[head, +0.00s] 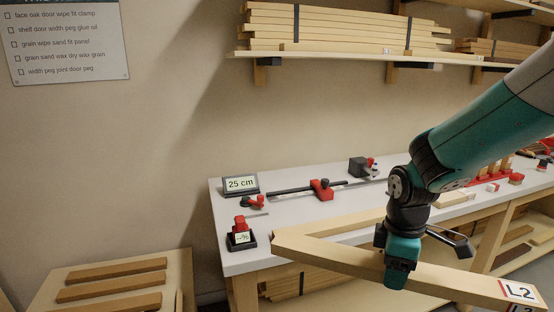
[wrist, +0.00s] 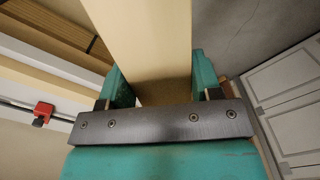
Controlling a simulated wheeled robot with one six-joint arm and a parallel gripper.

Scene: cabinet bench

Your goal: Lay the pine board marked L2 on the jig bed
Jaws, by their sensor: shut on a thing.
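The pine board marked L2 (head: 460,283) is long and pale, with a white L2 label (head: 520,292) near its right end. My gripper (head: 398,275) is shut on it near the middle and holds it at the bench's front side. In the wrist view the board (wrist: 145,45) runs away between the two fingers of my gripper (wrist: 160,92). A pale strip (head: 340,223) meets or passes behind the board's left end; I cannot tell whether they are joined. I cannot clearly pick out the jig bed; my arm hides part of the bench top.
The white bench (head: 240,208) carries a dark bar with a red clamp (head: 321,189), a 25 cm display (head: 240,185) and a small red-and-black device (head: 241,235). A shelf (head: 320,57) of boards hangs above. A low stand (head: 80,262) with boards is at left.

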